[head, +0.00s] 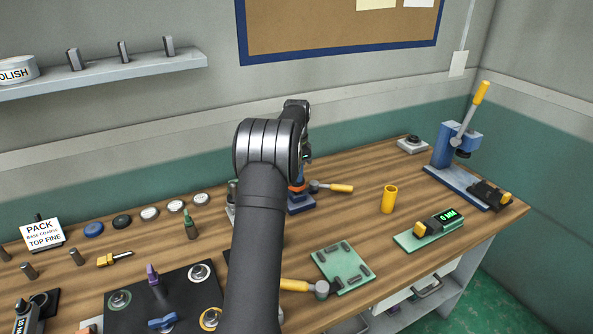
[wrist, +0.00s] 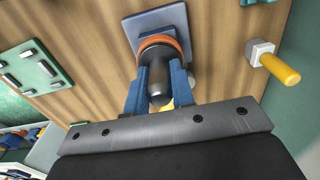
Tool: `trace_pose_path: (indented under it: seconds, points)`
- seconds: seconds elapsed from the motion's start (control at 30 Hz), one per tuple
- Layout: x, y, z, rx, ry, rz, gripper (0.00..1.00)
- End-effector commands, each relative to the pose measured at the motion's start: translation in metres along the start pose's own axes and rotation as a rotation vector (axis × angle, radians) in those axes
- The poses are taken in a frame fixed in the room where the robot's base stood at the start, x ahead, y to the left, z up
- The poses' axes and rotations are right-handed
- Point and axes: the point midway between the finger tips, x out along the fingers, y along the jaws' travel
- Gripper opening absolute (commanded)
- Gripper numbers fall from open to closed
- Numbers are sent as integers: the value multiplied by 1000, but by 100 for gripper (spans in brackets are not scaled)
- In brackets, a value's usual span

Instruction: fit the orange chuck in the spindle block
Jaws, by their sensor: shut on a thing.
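The orange chuck (wrist: 158,88) is a dark rounded cylinder with an orange band, seen between the two blue fingers of my gripper (wrist: 160,76) in the wrist view. My gripper is shut on it. The band end is close to the blue spindle block (wrist: 147,20), which stands on the wooden bench. I cannot tell whether the chuck is inside the block or only against it. In the head view my arm hides most of this. Only the block's blue base (head: 301,207) and a bit of orange show right of my arm.
A yellow cup (head: 388,199), a green plate with dark pieces (head: 343,267), a digital gauge (head: 432,229) and a blue lever press (head: 457,150) stand further right.

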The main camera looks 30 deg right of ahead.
Motion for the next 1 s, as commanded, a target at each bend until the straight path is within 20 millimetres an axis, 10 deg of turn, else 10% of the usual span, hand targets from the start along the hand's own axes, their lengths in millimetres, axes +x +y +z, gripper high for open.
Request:
trace_pose_path:
  seconds: [0.77,0.8,1.0]
  points:
    - [20,0,0,0,0,1,0]
    - [19,0,0,0,0,0,28]
    - [19,0,0,0,0,0,48]
